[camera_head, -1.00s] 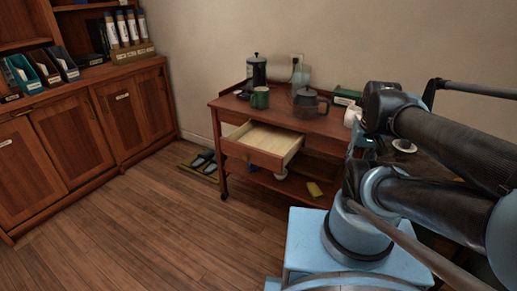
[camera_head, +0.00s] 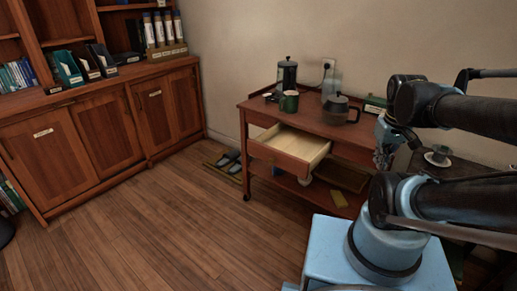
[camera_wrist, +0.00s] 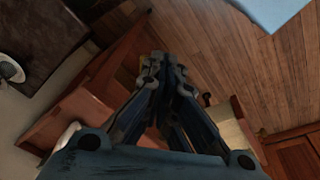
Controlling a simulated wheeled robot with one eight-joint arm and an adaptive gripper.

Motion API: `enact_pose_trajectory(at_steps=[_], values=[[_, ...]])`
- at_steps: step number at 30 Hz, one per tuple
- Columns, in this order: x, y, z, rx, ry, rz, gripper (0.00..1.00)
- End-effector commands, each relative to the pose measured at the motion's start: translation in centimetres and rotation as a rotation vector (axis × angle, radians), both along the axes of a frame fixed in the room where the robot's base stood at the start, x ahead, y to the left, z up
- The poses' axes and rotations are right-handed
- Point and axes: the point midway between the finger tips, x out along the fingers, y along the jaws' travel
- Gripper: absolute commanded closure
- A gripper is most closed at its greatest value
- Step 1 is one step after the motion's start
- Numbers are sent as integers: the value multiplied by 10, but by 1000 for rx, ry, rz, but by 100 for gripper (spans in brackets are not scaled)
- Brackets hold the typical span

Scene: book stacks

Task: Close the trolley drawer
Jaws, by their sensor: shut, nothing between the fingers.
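The wooden trolley (camera_head: 350,132) stands against the wall, and its drawer (camera_head: 285,158) is pulled out toward the front left, showing a pale, empty-looking inside. My gripper (camera_head: 383,158) points down by the trolley's right end, to the right of the drawer and apart from its front. In the wrist view my gripper (camera_wrist: 165,62) has its fingers together with nothing seen between them. The trolley's brown wood (camera_wrist: 110,95) lies behind the fingers in that view. The pale drawer inside (camera_wrist: 228,130) shows right of the fingers, partly hidden by them.
On the trolley top stand a French press (camera_head: 287,74), a green mug (camera_head: 289,101) and a glass teapot (camera_head: 337,110). Slippers (camera_head: 230,160) lie on a mat left of the trolley. A dark table (camera_head: 460,163) is at right. The wood floor (camera_head: 180,225) in front is clear.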

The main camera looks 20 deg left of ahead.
Motion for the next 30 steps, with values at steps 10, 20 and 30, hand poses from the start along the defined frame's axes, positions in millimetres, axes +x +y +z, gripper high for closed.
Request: enact_pose_trajectory(at_steps=[10, 20, 30], values=[[51, 63, 35, -128, 31, 530, 100], [86, 149, 53, -254, 56, 1019, 100], [95, 263, 54, -394, 74, 1516, 100]])
